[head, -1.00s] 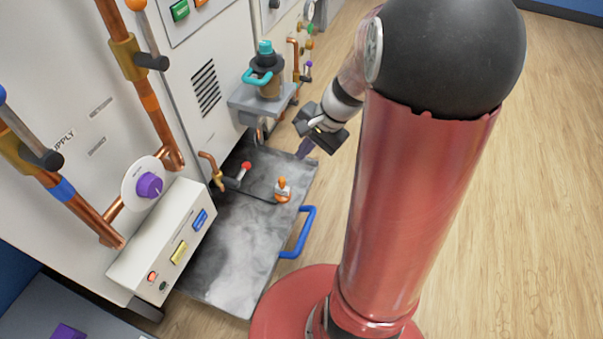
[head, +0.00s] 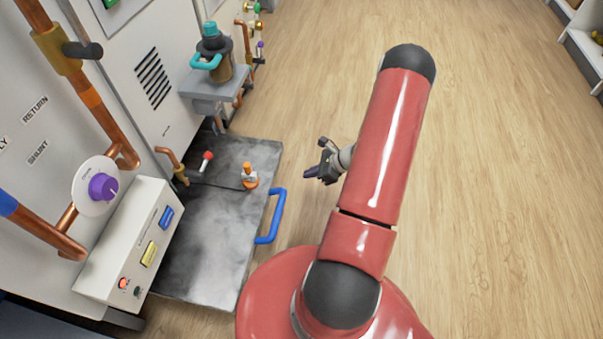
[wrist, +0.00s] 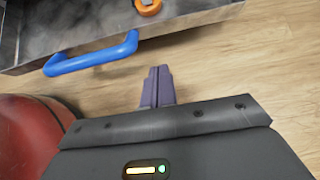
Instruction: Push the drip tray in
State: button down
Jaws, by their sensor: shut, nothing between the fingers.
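The drip tray (head: 210,255) is a flat, stained grey metal tray on the floor, sticking out from under the machine cabinet. A blue handle (head: 272,217) is fixed to its outer edge; the handle also shows in the wrist view (wrist: 92,56). My gripper (head: 312,173) is shut and empty, to the right of the tray's outer edge and apart from it. In the wrist view the closed purple fingers (wrist: 157,84) point toward the tray's front wall, with wood floor between, to the right of the handle.
An orange-topped fitting (head: 249,176) and a red-knobbed valve (head: 206,160) are at the tray. A white control box (head: 130,250) overhangs its left side. A grey shelf (head: 212,88) holds a teal-handled vessel (head: 212,52). Wood floor (head: 470,170) is clear on the right.

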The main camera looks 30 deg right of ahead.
aim_at(273, 181)
jog(key=shift+w+a+f+b, duration=0.1)
jog(key=shift+w+a+f, duration=0.8)
jog(key=shift+w+a, duration=0.3)
jog(key=shift+w+a+f+b, duration=0.15)
jog(key=shift+w+a+f, duration=0.8)
jog(key=shift+w+a, duration=0.25)
jog(key=shift+w+a+f+b, duration=0.1)
jog(key=shift+w+a+f, duration=0.8)
jog(key=shift+w+a, duration=0.3)
jog(key=w+a+b, duration=0.5)
jog(key=w+a, duration=0.8)
jog(key=shift+w+a, duration=0.15)
jog(key=shift+a, duration=0.05)
jog(key=shift+w+a+r+b, duration=0.1)
jog(key=shift+w+a+b, duration=0.2)
jog(key=shift+w, duration=0.05)
jog(key=shift+a, duration=0.1)
